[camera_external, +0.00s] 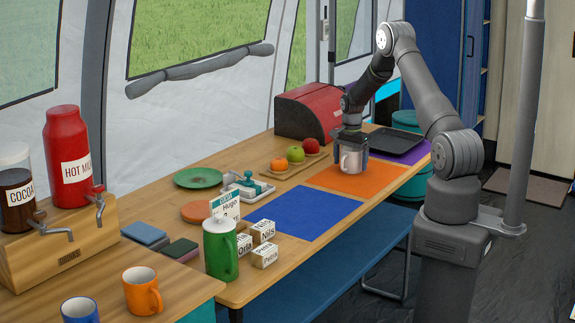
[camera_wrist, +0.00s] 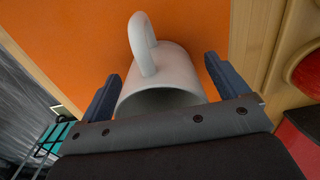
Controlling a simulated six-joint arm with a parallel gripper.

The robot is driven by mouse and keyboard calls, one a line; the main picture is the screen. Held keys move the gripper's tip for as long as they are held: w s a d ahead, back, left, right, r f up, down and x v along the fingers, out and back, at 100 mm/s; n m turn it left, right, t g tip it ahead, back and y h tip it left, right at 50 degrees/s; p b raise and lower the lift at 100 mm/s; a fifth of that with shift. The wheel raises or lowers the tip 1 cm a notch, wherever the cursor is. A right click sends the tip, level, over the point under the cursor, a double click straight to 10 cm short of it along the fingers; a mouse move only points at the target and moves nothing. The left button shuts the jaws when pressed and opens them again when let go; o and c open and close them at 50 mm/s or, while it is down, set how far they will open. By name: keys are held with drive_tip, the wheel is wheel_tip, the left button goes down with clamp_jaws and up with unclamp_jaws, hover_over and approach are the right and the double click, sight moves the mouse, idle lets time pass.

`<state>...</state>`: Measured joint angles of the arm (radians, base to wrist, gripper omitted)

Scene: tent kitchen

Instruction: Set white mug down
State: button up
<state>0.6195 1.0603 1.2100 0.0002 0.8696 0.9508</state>
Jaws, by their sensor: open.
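The white mug (camera_external: 351,160) stands upright on the orange mat (camera_external: 336,181) toward the back right of the table. In the wrist view the mug (camera_wrist: 168,72) has its handle toward the top of the picture, with orange mat around it. My gripper (camera_external: 351,150) is over the mug from above. Its two fingers are open, one on each side of the mug, in the wrist view (camera_wrist: 158,80). A gap shows between the right finger and the mug; the left finger is close to its wall. The mug's base is partly hidden.
A dark tray (camera_external: 397,144) on a purple mat (camera_external: 418,158) lies behind my gripper. A board with fruit (camera_external: 296,154) and a red bread bin (camera_external: 309,111) are to the left. The blue mat (camera_external: 312,213) in front is bare.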

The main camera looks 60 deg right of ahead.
sight(351, 150)
wheel_tip(351, 150, up, 12)
drive_tip(key=shift+r, duration=0.15)
idle(0.3)
wheel_tip(351, 150, down, 12)
drive_tip(key=shift+w+r, duration=0.1)
drive_tip(key=shift+r, duration=1.6)
